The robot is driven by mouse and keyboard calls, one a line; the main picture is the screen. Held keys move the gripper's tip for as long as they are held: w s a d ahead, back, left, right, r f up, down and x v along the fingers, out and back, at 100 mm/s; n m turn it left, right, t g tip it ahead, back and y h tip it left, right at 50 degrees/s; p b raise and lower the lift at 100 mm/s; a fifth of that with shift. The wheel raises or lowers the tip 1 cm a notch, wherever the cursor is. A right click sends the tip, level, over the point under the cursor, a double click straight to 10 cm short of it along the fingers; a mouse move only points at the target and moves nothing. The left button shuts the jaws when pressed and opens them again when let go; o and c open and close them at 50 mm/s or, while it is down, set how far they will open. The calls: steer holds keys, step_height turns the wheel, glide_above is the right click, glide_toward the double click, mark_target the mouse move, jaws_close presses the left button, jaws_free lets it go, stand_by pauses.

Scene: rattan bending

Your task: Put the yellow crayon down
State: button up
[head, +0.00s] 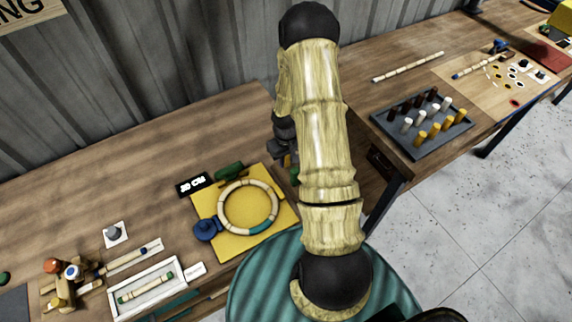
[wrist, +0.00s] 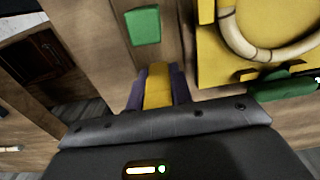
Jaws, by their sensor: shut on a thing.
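The yellow crayon (wrist: 157,90) shows in the wrist view, between the purple fingers of my gripper (wrist: 156,84). My gripper is shut on it. It is over or near the wooden table (wrist: 115,45); I cannot tell whether the crayon touches the wood.
A yellow board (head: 262,242) with a pale rattan ring (head: 222,205) lies beside my gripper. A green block (wrist: 143,25) lies beyond the fingers. A grey tray (head: 391,136) of dark, white and yellow pegs stands on the right table.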

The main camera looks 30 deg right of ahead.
mark_target(286, 165)
steer(key=shift+f+p, duration=0.45)
steer(key=shift+f, duration=1.4)
steer(key=shift+f, duration=0.15)
steer(key=o, duration=0.8)
step_height(286, 165, up, 12)
steer(key=b, duration=0.3)
steer(key=shift+f, duration=0.25)
steer(key=shift+r, duration=0.45)
steer(key=shift+a, duration=0.1)
